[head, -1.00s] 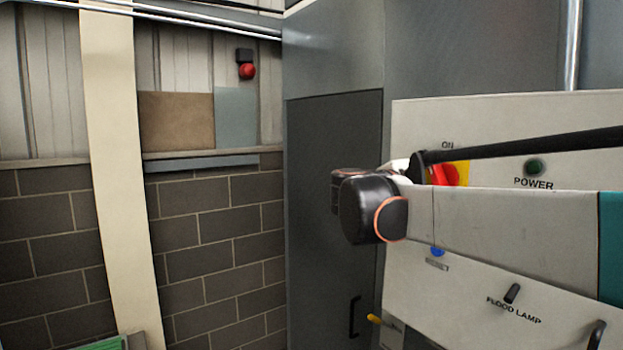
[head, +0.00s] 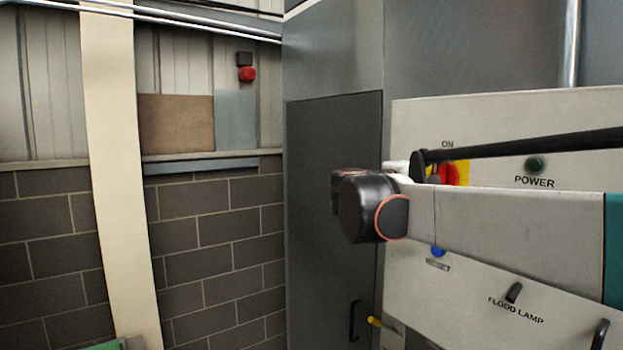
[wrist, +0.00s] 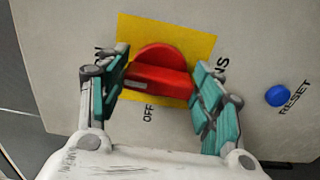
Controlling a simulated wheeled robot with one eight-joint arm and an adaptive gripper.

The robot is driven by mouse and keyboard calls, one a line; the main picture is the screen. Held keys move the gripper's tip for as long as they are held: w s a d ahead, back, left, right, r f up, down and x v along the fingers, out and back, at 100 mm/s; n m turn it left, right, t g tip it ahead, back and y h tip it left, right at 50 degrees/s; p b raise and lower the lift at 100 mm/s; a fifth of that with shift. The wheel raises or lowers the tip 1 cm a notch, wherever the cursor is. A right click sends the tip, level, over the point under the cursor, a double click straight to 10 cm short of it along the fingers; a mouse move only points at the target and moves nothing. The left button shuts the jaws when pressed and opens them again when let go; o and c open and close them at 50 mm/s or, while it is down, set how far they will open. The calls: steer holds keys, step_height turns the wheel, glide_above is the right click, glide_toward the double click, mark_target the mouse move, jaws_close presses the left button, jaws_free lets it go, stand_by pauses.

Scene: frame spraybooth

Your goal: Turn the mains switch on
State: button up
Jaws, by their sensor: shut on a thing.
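The mains switch is a red rotary handle (wrist: 160,72) on a yellow plate (wrist: 195,45), with ON lettering at the plate's left and OFF below it in the wrist view. The handle's bar lies roughly crosswise there, its pale mark at the left end, on the ON side. My gripper (wrist: 160,82) is shut on the handle, one teal finger pad at each end of the bar. In the head view the red handle (head: 451,174) shows partly behind my arm, below the word ON, and the gripper is mostly hidden.
The pale panel (head: 480,115) also carries a dark green POWER lamp (head: 535,165), a blue RESET button (head: 438,251) and a FLOOD LAMP toggle (head: 514,292). A dark grey cabinet door (head: 335,190) stands left of it. A block wall (head: 215,220) is further left.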

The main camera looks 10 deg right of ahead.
steer(key=shift+s+a+r, duration=0.15)
steer(key=shift+s+r, duration=0.05)
steer(key=shift+s, duration=0.05)
steer(key=o, duration=1)
steer(key=shift+o, duration=0.3)
steer(key=shift+w+f, duration=0.15)
steer(key=shift+w, duration=0.05)
steer(key=shift+s, duration=0.15)
steer(key=v, duration=1.1)
steer(key=shift+w+a, duration=0.25)
